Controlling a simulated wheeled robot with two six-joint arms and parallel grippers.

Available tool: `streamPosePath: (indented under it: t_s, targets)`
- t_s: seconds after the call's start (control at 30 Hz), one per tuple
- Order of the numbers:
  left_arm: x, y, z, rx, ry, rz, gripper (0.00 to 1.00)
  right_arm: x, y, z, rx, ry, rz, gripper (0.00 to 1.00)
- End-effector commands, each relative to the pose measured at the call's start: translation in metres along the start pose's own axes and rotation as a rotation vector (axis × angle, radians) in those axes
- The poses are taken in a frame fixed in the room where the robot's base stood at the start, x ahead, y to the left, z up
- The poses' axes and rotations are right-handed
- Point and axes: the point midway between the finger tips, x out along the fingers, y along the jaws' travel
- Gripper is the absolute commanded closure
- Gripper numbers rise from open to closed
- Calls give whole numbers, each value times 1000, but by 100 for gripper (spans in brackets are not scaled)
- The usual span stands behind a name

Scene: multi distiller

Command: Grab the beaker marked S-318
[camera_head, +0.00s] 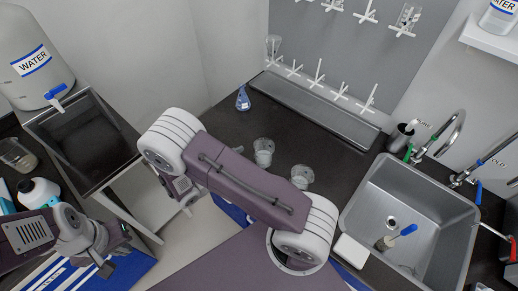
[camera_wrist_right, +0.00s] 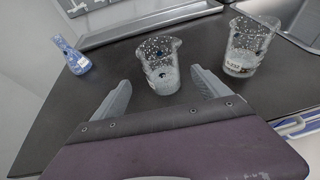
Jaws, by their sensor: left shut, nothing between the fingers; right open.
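A clear beaker (camera_head: 263,152) with pale contents stands upright on the dark counter; in the right wrist view this beaker (camera_wrist_right: 160,65) stands beyond and between my right gripper's fingers, and I read no marking on it. My left gripper (camera_head: 106,268) is shut and empty at the lower left.
A blue flask (camera_head: 243,99) stands left of the beakers. Behind is a drying rack (camera_head: 318,75) over a metal tray (camera_head: 310,105). The sink (camera_head: 365,212) is to the right. A water container (camera_head: 32,60) and dark basin (camera_head: 85,140) are at left.

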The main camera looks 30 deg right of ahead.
Motion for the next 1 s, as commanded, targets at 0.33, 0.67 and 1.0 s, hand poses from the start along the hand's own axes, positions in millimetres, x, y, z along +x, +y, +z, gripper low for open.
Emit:
streamPosePath:
  t_s: [0.33, 0.67, 1.0]
  targets:
    - [-5, 0, -1, 0, 0, 0, 100, 35, -2, -1, 1, 2, -5, 14]
    - [-14, 0, -2, 0, 0, 0, 100, 83, -4, -6, 2, 2, -8, 14]
    - [-14, 0, -2, 0, 0, 0, 100, 84, -3, -7, 3, 3, -5, 45]
